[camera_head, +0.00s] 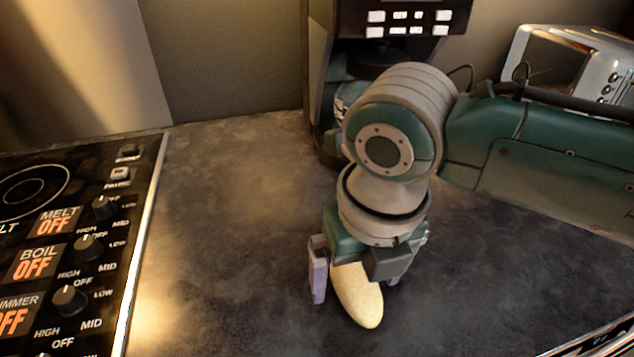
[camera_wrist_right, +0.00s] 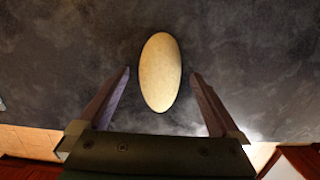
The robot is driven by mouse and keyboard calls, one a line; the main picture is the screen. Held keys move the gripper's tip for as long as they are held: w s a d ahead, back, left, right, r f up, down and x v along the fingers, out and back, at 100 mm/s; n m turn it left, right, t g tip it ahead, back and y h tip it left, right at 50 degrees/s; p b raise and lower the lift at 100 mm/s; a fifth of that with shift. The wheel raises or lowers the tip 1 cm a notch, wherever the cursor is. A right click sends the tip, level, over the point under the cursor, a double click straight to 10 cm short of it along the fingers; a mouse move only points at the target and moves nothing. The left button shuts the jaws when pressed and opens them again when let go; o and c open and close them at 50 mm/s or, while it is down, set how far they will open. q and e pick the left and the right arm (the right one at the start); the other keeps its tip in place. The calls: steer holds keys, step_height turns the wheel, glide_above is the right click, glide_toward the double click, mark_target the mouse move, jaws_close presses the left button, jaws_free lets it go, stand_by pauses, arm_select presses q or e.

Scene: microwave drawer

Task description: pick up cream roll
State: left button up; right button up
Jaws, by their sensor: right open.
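The cream roll (camera_head: 358,297) is a pale yellow oval lying on the dark countertop, in the lower middle of the head view. It also shows in the right wrist view (camera_wrist_right: 160,72), upright in the picture and between and slightly beyond the fingertips. My right gripper (camera_head: 352,284) points down over the roll, with its purple fingers apart on either side. In the right wrist view the open fingers (camera_wrist_right: 160,78) show a gap on both sides of the roll. The roll's far end is hidden under the gripper in the head view. My left gripper is not in view.
A black stove (camera_head: 75,240) with knobs and a metal edge stands at the left. A coffee machine (camera_head: 330,60) is behind my right arm, and a silver toaster (camera_head: 575,65) is at the back right. The counter (camera_head: 230,230) left of the gripper is clear.

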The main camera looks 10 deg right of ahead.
steer(key=c, duration=1.5)
steer(key=shift+o, duration=0.2)
steer(key=shift+r, duration=0.15)
